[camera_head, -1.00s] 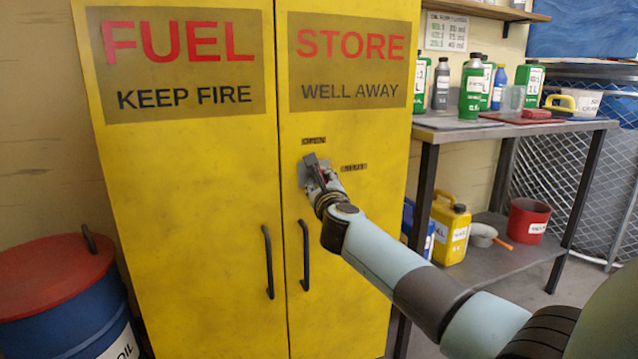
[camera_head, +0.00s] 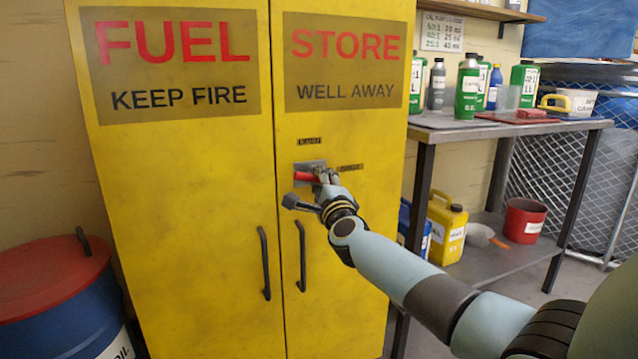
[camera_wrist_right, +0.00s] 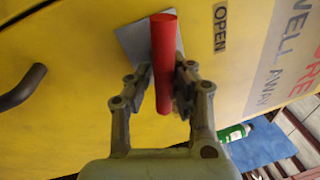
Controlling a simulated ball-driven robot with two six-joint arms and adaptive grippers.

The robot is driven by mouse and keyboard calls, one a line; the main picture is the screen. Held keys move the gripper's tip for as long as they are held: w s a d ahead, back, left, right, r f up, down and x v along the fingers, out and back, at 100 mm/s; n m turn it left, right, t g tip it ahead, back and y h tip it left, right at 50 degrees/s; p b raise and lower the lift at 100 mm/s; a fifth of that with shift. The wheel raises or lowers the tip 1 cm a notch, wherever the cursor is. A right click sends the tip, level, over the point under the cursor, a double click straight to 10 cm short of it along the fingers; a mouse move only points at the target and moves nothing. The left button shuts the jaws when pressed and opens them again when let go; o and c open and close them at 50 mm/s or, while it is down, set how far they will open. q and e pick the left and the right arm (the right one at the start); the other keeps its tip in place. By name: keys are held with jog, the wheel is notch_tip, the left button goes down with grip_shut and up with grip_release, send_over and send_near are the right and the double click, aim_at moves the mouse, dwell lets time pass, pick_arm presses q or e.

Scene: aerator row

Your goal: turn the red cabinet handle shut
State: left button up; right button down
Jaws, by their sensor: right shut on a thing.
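The red handle (camera_head: 306,176) sits on a grey plate (camera_head: 312,164) on the right door of the yellow cabinet (camera_head: 350,240). My right gripper (camera_head: 326,177) is at the handle. In the right wrist view the red handle (camera_wrist_right: 164,65) lies between the two fingers (camera_wrist_right: 160,88), which are shut on it. My left gripper is not in view.
Two black pull bars (camera_head: 265,262) hang lower on the doors. A blue drum with a red lid (camera_head: 50,280) stands at the left. A metal bench (camera_head: 480,132) with several bottles stands to the right, with a yellow can (camera_head: 446,228) on its lower shelf.

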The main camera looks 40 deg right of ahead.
jog(key=shift+w+d+r+n+t+y, duration=0.15)
jog(key=shift+r+n+t, duration=0.15)
jog(key=shift+n, duration=0.45)
jog(key=shift+s+a+r+n+t+y, duration=0.1)
jog(key=shift+r+n+t+y, duration=0.15)
jog(key=shift+n, duration=0.8)
jog(key=c, duration=1.2)
grip_release()
jog(key=shift+a+f, duration=0.15)
jog(key=shift+a, duration=0.15)
jog(key=shift+s+f, duration=0.15)
jog(key=shift+s, duration=0.15)
jog(key=v, duration=1.1)
jog(key=shift+s+a, duration=0.15)
jog(key=shift+s, duration=0.05)
